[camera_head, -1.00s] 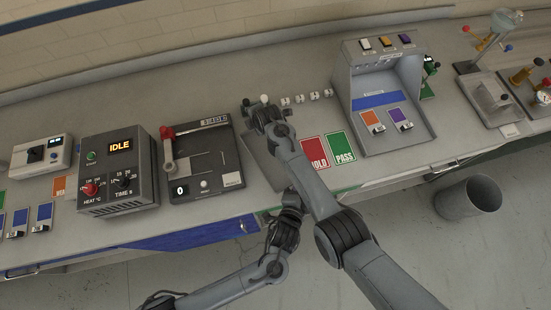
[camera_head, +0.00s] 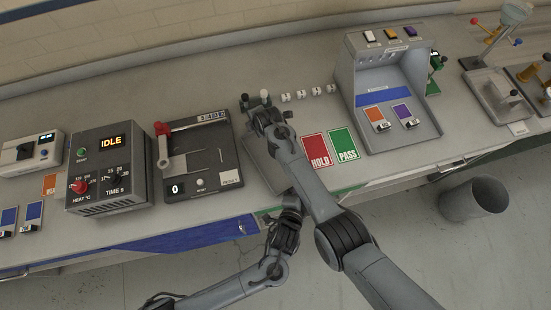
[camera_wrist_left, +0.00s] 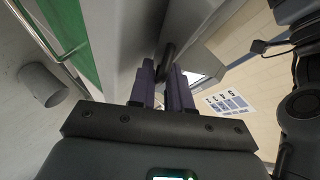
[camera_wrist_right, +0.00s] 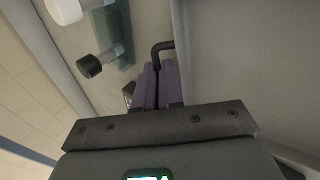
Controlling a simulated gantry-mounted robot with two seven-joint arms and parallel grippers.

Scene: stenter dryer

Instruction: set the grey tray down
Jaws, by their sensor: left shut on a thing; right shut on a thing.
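The grey tray (camera_head: 262,165) is a flat grey plate between the black lever device and the HOLD card, partly hidden by my right arm. My right gripper (camera_head: 262,112) is at its far edge; in the right wrist view its purple fingers (camera_wrist_right: 158,85) are shut on a dark bent handle (camera_wrist_right: 160,48) beside the tray's grey surface (camera_wrist_right: 240,60). My left gripper (camera_head: 291,200) is at the near edge; in the left wrist view its purple fingers (camera_wrist_left: 166,85) are shut on the other dark handle (camera_wrist_left: 168,55). I cannot tell whether the tray touches the bench.
The lever device (camera_head: 195,160) stands close on the left. The red HOLD card (camera_head: 314,150) and green PASS card (camera_head: 343,144) lie to the right, before a grey booth (camera_head: 390,85). Black and white knobs (camera_wrist_right: 90,65) stand by the far edge. A bin (camera_head: 472,200) is on the floor.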

